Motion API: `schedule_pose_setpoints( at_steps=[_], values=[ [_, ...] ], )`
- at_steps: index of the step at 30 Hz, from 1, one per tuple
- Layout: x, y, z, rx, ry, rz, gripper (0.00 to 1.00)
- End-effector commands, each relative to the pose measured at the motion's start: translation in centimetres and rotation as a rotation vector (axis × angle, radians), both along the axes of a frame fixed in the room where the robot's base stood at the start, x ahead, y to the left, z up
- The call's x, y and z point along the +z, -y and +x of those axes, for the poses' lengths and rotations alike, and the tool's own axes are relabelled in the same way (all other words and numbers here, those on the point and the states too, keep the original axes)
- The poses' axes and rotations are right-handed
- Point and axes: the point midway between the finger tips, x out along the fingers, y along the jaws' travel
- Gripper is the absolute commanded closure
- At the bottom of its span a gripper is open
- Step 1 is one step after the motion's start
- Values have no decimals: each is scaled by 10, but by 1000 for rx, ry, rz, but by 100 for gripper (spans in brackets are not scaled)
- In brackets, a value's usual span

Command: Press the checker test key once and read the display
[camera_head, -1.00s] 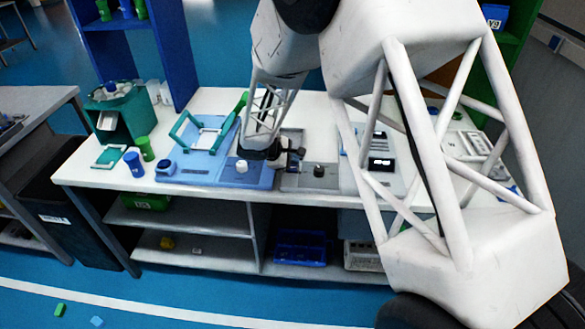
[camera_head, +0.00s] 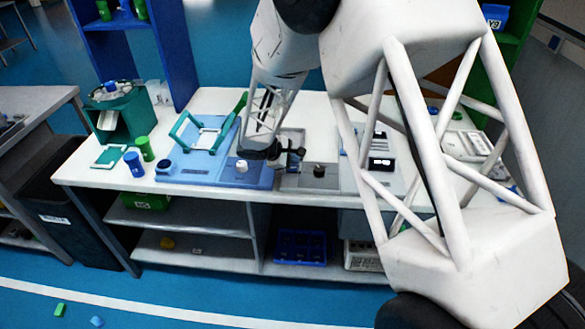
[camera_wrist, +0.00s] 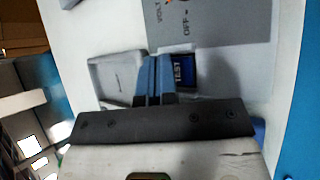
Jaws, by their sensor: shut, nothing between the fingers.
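In the wrist view the panel (camera_wrist: 215,22) shows "VOLT" and "OFF" lettering. The dark blue key marked "TEST" (camera_wrist: 183,70) sits beside it. My gripper (camera_head: 294,160) is at the panel's left end; its arm hides the key in the head view. In the wrist view my gripper (camera_wrist: 153,62) is shut and empty, its blue fingers just left of the key. Contact cannot be told. A black display (camera_head: 381,163) to the right has light marks too small to read.
A blue fixture (camera_head: 205,165) with a green frame stands left of my gripper. A grey tray (camera_wrist: 115,75) lies beside the fingers. Blue and green cups (camera_head: 134,164) and a green box (camera_head: 122,118) stand farther left. Bare bench shows along the front edge.

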Motion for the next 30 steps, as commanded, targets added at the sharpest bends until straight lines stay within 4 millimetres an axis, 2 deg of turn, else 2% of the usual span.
schedule_pose_setpoints(
  at_steps=[30],
  values=[
    [-9, 0, 0, 0, 0, 0, 100]
  ],
)
